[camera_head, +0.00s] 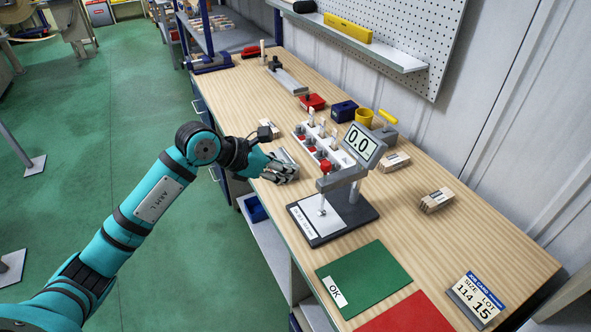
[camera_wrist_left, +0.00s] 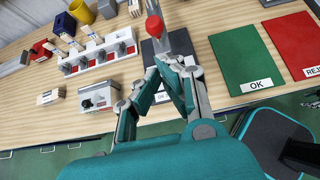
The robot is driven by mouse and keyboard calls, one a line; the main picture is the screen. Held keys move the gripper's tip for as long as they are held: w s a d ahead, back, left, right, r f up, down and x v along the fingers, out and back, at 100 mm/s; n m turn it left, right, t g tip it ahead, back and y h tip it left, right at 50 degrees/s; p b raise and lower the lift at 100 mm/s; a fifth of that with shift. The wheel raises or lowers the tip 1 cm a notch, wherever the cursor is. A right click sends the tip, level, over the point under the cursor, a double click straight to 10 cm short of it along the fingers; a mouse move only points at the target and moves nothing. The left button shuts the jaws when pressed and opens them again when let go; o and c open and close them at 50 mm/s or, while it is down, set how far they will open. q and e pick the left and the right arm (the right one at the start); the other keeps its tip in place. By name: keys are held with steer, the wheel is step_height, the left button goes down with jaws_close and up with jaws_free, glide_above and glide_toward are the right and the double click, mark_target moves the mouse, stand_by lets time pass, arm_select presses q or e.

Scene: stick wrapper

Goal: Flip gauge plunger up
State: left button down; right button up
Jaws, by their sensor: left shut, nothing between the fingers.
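The gauge (camera_head: 349,185) stands on a dark base on the workbench, and its tilted display reads 0.0. Its plunger has a red knob (camera_head: 325,166) at the top and a thin stem reaching down toward the light plate on the base. In the left wrist view the red knob (camera_wrist_left: 154,26) shows just beyond my fingertips. My left gripper (camera_head: 290,171) is shut and empty, to the left of the gauge; in the left wrist view its fingers (camera_wrist_left: 165,62) meet in front of the gauge base. I cannot tell whether they touch the gauge. My right gripper is not in view.
A white rack (camera_head: 335,155) with several sticks and red parts stands behind the gauge. A green OK mat (camera_head: 365,278) and a red mat (camera_head: 408,315) lie in front. Stick bundles (camera_head: 436,200) lie to the right. A grey box with a dial (camera_wrist_left: 99,97) is beside my gripper.

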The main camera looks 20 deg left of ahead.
mark_target(321, 166)
arm_select(q)
steer(key=p+x, duration=0.3)
steer(key=x, duration=0.5)
steer(key=shift+d, duration=0.25)
steer(key=shift+w+d+f, duration=0.15)
steer(key=shift+f, duration=0.1)
step_height(321, 166, up, 5)
steer(key=shift+f+p, duration=0.1)
steer(key=shift+p, duration=0.85)
